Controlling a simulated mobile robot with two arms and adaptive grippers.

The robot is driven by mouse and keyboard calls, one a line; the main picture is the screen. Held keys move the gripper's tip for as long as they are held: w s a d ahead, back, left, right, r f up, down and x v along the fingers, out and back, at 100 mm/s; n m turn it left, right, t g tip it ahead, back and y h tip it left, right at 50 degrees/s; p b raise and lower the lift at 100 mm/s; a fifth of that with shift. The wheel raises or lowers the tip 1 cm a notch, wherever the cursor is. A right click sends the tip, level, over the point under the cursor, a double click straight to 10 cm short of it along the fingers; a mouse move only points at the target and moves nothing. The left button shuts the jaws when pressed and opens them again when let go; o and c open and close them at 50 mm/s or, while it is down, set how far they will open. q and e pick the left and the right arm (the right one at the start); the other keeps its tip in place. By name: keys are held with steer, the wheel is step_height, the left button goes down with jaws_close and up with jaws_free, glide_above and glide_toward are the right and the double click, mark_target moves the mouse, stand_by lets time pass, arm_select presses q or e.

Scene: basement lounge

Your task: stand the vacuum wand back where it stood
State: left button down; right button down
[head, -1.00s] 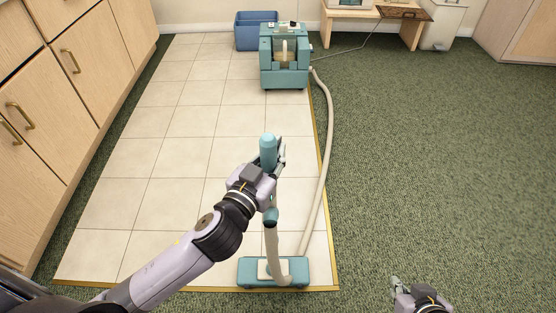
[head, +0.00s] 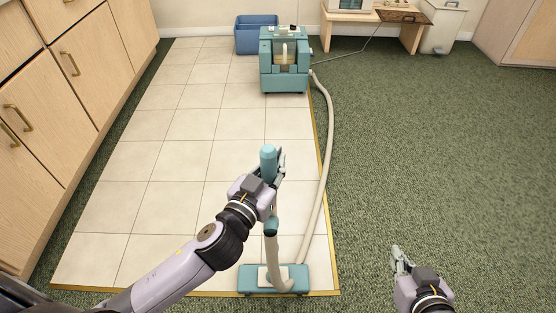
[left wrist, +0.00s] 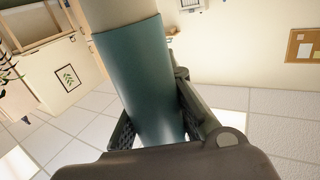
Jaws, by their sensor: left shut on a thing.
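The vacuum wand has a teal grip (head: 268,160), a cream tube (head: 271,247) and a teal floor head (head: 250,279). It stands close to upright, with its floor head at the front edge of the tiled strip. My left gripper (head: 273,176) is shut on the wand's grip; the teal grip fills the space between the fingers in the left wrist view (left wrist: 150,85). A cream hose (head: 325,150) runs from the floor head to the teal vacuum body (head: 284,77) at the back. My right gripper (head: 401,262) is low at the right over the carpet, and its fingers are unclear.
A blue bin (head: 257,34) stands beside the vacuum body. A wooden bench (head: 352,21) and a white bin (head: 440,36) are at the back right. Wooden cabinets (head: 60,90) line the left. Green carpet (head: 430,140) to the right is clear.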

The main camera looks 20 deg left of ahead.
mark_target(266, 180)
arm_select(q)
steer(key=c, duration=2.1)
jaws_free()
steer(key=o, duration=0.4)
steer(key=shift+o, duration=0.2)
steer(key=shift+r, duration=0.1)
